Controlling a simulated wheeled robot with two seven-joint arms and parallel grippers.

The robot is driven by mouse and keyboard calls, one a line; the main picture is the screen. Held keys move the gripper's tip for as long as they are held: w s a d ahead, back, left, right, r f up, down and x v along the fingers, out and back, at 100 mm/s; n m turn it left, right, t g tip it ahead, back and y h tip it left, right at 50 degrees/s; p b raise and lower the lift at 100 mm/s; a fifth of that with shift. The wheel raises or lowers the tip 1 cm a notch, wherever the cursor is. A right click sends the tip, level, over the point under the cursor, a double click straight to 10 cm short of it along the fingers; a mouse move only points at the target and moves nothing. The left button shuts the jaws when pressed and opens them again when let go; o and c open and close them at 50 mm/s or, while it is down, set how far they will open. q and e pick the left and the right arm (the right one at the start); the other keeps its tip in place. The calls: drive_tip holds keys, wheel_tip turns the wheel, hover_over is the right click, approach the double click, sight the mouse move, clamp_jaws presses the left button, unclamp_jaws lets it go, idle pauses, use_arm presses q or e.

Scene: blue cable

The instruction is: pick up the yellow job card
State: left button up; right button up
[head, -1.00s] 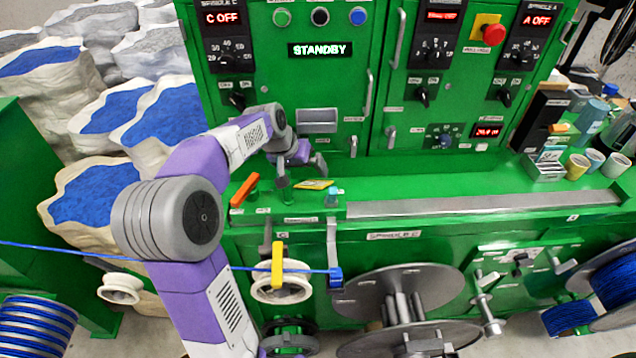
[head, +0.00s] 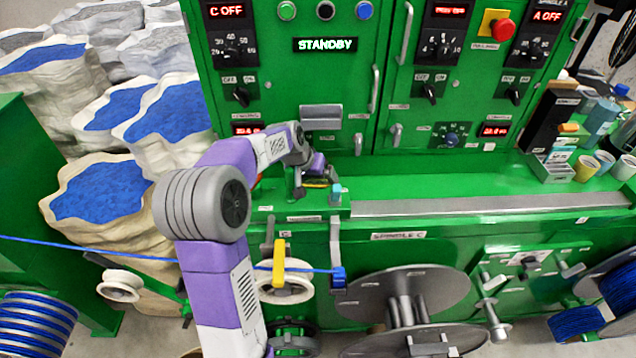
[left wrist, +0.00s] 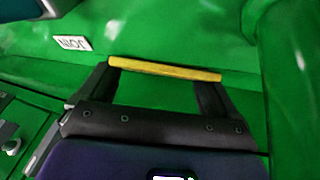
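The yellow job card (head: 317,186) lies on the green machine ledge and is mostly hidden by my left gripper (head: 322,178) in the head view. In the left wrist view the card (left wrist: 165,70) shows as a narrow yellow strip. It spans the gap between the two dark fingers of my left gripper (left wrist: 165,72), its ends at the fingertips. The fingers are wide apart. I cannot tell whether they touch the card. My right gripper is in neither view.
A small teal-topped item (head: 335,193) stands just right of the card. A white label (left wrist: 73,43) lies on the green surface. Behind the ledge rises the green control cabinet (head: 345,80). A blue cable (head: 90,250) runs below, past a white pulley (head: 287,290).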

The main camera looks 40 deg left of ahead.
use_arm(q)
drive_tip(key=c, duration=0.5)
